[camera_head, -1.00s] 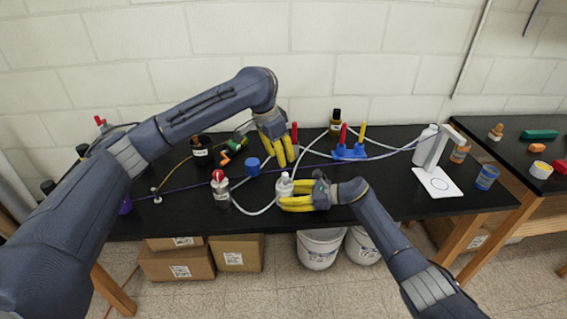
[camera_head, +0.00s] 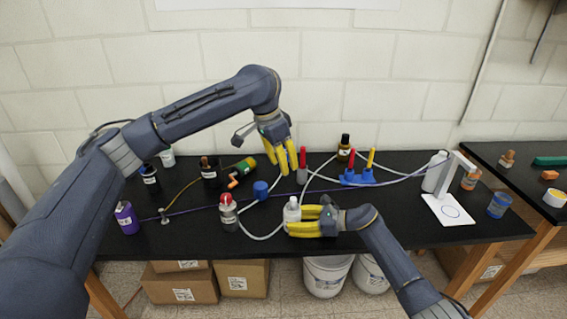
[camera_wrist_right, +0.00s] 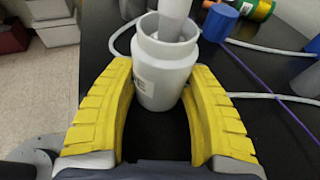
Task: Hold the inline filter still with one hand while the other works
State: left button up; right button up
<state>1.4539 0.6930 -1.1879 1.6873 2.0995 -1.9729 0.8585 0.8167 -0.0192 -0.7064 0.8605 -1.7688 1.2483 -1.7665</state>
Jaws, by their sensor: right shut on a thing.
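A pale, bottle-shaped body with a narrower grey top (camera_head: 292,210), probably the inline filter, stands upright on the black bench. My right gripper (camera_head: 305,222) is shut on it from the right, its yellow fingers low around the body. In the right wrist view the pale body (camera_wrist_right: 163,75) sits between the yellow fingers (camera_wrist_right: 165,105). Clear hoses run behind it; whether they join it is hidden. My left gripper (camera_head: 285,158) hangs above the bench, behind and left of the pale body, fingers pointing down beside a red-topped grey piece (camera_head: 302,165). Its fingers overlap, so its opening is unclear.
A red-capped bottle (camera_head: 228,212) and a blue cylinder (camera_head: 261,190) stand left of the pale body. A blue rack (camera_head: 357,178) holds red and yellow handles behind it. A white stand (camera_head: 447,207) is at the right. The bench front right of centre is fairly clear.

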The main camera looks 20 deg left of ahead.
dwell(0.3)
jog(key=o, duration=0.9)
jog(key=shift+d, duration=0.1)
